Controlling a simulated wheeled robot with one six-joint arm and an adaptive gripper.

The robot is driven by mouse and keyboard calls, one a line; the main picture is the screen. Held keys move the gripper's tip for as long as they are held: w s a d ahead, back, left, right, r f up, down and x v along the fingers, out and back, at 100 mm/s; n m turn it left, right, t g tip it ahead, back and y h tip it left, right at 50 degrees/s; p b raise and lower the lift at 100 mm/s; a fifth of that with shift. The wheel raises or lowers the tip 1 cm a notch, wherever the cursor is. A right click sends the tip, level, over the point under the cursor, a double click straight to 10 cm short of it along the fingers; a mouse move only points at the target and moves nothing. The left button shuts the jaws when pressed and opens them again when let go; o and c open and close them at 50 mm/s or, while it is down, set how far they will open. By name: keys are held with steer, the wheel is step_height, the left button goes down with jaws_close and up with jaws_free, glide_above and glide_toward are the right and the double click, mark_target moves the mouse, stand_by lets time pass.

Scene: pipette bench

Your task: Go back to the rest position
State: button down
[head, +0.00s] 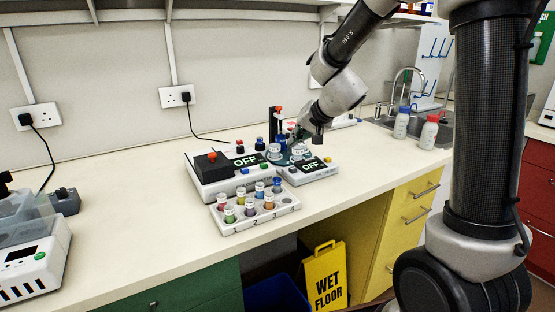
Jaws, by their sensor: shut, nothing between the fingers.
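My gripper (292,137) is at the end of my arm, above the back of the instruments on the bench. It is shut and holds nothing that I can see. Its fingertips are small and partly lost against the dark parts behind them. A white instrument (203,187) with a black block and a display reading OFF stands to the left below it. A smaller white instrument (318,178), also reading OFF, stands just below my gripper. A white rack (250,225) with several colour-capped vials sits in front of both.
A white device with a green button (40,257) stands at the far left. Two bottles, blue-capped (402,125) and red-capped (429,134), stand by the sink (437,120). A yellow wet-floor sign (326,279) stands below the bench. The bench's left middle (130,200) is clear.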

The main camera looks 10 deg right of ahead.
steer(key=s+d+f+n+g, duration=0.1)
steer(key=s+g, duration=0.2)
steer(key=s, duration=0.4)
steer(key=s+d+f+n+g, duration=0.1)
steer(key=s+n+g, duration=0.1)
steer(key=s, duration=0.6)
steer(key=s+d+r+h, duration=0.1)
steer(key=s+d+r, duration=0.1)
steer(key=s+d, duration=0.2)
steer(key=s+d+r+n+h, duration=0.1)
steer(key=s+d+r, duration=0.2)
steer(key=s, duration=0.5)
steer(key=s+d+r+t+h, duration=0.1)
steer(key=s+d+r, duration=0.2)
steer(key=s+d, duration=0.2)
steer(key=shift+s+d+r+n+h, duration=0.15)
steer(key=shift+s+r+n+h, duration=0.2)
steer(key=shift+s, duration=0.75)
